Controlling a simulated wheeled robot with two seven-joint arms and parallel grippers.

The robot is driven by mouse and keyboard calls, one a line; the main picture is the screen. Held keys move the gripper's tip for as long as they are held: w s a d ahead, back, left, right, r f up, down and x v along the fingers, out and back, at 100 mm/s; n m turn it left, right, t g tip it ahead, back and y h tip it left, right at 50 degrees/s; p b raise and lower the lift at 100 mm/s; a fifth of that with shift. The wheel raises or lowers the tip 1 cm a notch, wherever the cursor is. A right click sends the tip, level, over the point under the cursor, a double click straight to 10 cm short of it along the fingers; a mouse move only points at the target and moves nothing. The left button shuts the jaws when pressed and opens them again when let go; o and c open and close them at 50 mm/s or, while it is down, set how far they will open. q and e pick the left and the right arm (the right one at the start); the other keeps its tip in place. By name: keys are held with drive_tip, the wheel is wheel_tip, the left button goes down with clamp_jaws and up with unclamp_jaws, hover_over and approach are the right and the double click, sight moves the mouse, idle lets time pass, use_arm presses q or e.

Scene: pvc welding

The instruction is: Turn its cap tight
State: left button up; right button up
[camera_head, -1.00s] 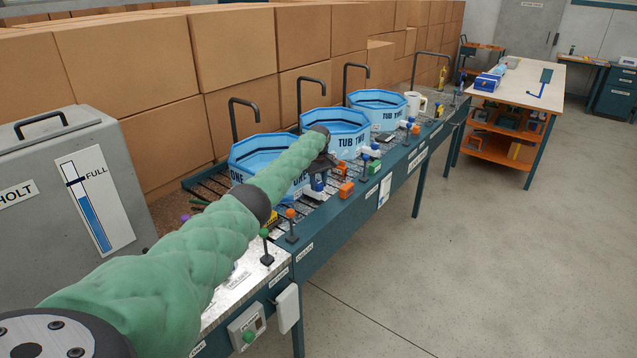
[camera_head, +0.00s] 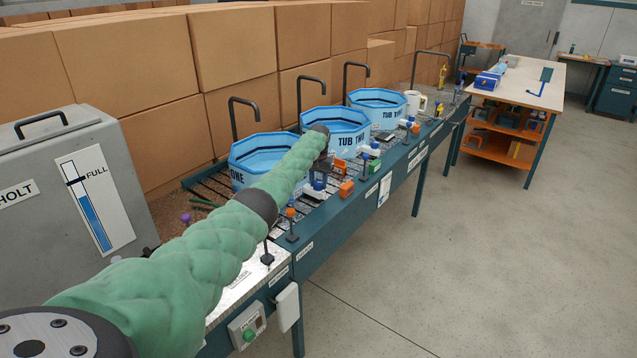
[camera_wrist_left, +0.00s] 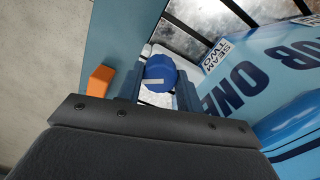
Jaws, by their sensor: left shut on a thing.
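A blue cap (camera_wrist_left: 160,73) with a white mark across its top sits between the two fingers of my left gripper (camera_wrist_left: 158,92) in the left wrist view. The gripper is shut on the cap. What lies under the cap is mostly hidden, with a white part showing beside it. In the head view my left gripper (camera_head: 320,178) is over the bench edge in front of tub one (camera_head: 262,153), small and partly hidden by my green-sleeved arm. My right gripper is not in view.
Tub two (camera_head: 335,128) and a third tub (camera_head: 377,103) stand farther along. A grey tank (camera_head: 70,200) is at the left. The floor at right is clear.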

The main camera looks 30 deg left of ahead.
sight(318, 182)
use_arm(q)
drive_tip(key=m, duration=0.3)
drive_tip(key=shift+m, duration=1.7)
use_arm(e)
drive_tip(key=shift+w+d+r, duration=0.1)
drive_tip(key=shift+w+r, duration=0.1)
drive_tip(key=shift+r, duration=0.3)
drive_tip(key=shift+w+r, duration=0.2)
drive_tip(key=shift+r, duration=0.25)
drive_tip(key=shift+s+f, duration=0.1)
use_arm(q)
drive_tip(key=o, duration=1)
drive_tip(key=shift+r+b, duration=0.35)
drive_tip(key=shift+r, duration=0.1)
wheel_tip(318, 182, up, 7)
drive_tip(key=shift+f+b, duration=0.1)
drive_tip(key=shift+b, duration=0.7)
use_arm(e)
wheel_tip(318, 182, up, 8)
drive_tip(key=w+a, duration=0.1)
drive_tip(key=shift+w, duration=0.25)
